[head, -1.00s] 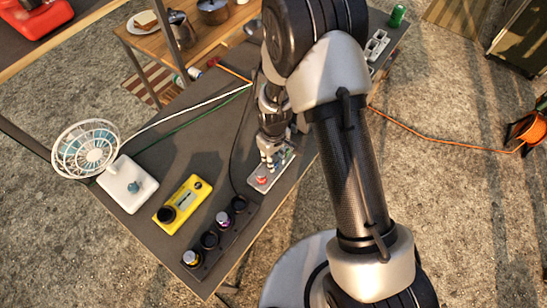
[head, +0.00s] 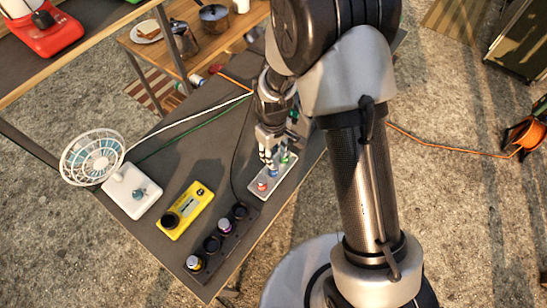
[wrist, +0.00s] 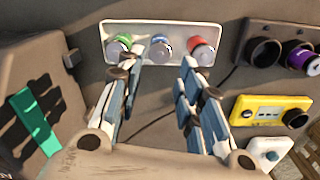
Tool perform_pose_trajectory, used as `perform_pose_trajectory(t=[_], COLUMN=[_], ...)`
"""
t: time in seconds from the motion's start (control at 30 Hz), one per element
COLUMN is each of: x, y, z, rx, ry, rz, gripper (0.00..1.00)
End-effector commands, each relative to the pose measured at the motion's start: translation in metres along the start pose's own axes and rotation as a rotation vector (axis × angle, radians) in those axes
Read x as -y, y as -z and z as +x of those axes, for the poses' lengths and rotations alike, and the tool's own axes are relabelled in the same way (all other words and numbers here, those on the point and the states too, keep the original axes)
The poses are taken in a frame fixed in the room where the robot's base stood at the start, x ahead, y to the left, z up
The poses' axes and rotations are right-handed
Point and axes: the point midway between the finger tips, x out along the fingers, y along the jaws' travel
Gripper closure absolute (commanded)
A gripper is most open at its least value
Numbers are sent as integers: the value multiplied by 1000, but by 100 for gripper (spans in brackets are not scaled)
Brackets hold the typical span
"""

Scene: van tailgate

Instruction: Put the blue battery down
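The blue battery (wrist: 160,47) stands in the middle of the pale tray (wrist: 147,27), between a green battery (wrist: 119,46) and a red battery (wrist: 200,47). My gripper (wrist: 158,75) is open, with one finger to each side of the blue battery in the wrist view and a clear gap between them. The fingers look apart from the blue battery. In the head view my gripper (head: 271,168) is just above the tray (head: 284,180) and partly hides the batteries. The red battery (head: 262,186) shows at the tray's near end.
A yellow device (head: 186,208) lies left of the tray. A black strip of sockets (head: 217,240) holds a purple-banded battery (head: 224,229) and another battery. A white fan (head: 95,158) stands at the table's left. Cables cross the dark table. The table's front edge is close to the tray.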

Motion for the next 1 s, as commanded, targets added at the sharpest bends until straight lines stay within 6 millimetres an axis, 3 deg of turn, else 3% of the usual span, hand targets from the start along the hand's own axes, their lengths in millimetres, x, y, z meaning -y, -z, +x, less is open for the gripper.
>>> perform_pose_trajectory(t=[0.03,0.13,0.43,0.53,0.67,0.77,0.9,1.0], x=[0,0,0,-3,-13,-20,-21,-16], y=[0,0,0,-2,-12,-33,-72,-105], z=[-12,-25,-36,-50,-100,-152,-216,-252], rx=[-2,-1,0,-12,-55,-101,-164,-210], ry=[-1,0,0,-5,-24,-42,-68,-85], rz=[0,0,1,19,89,172,294,379], gripper=[66,66,66,66,66,66,66,66])
